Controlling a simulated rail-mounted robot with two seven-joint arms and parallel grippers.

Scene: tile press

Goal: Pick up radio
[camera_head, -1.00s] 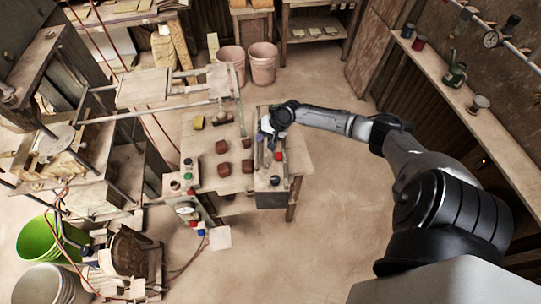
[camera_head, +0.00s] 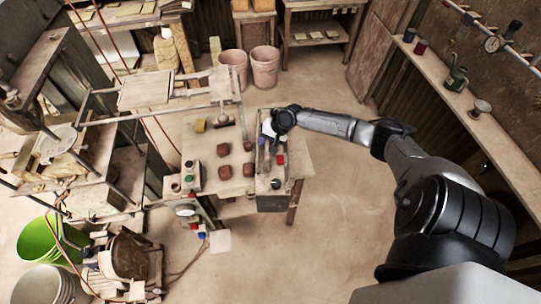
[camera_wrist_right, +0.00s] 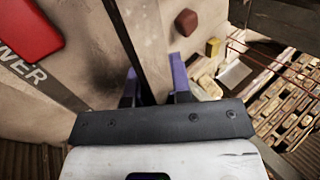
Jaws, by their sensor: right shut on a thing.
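No thing that I can name with certainty as the radio shows. My right gripper (camera_head: 272,134) is over the far end of a long grey box (camera_head: 272,203) on the right side of the small work table. In the right wrist view my right gripper (camera_wrist_right: 155,88) has its purple fingers on either side of a narrow grey-brown bar (camera_wrist_right: 150,45) and is shut on it. What the bar belongs to cannot be told. A red part (camera_wrist_right: 28,28) and the letters "WER" show to its left. My left gripper is out of view.
Several red-brown lumps (camera_head: 223,150) and a yellow block (camera_head: 199,125) lie on the work table (camera_head: 235,187). A box with buttons (camera_head: 190,175) is at its left edge. The tile press (camera_head: 145,88) stands left. Pink buckets (camera_head: 264,66) stand behind; floor to the right is clear.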

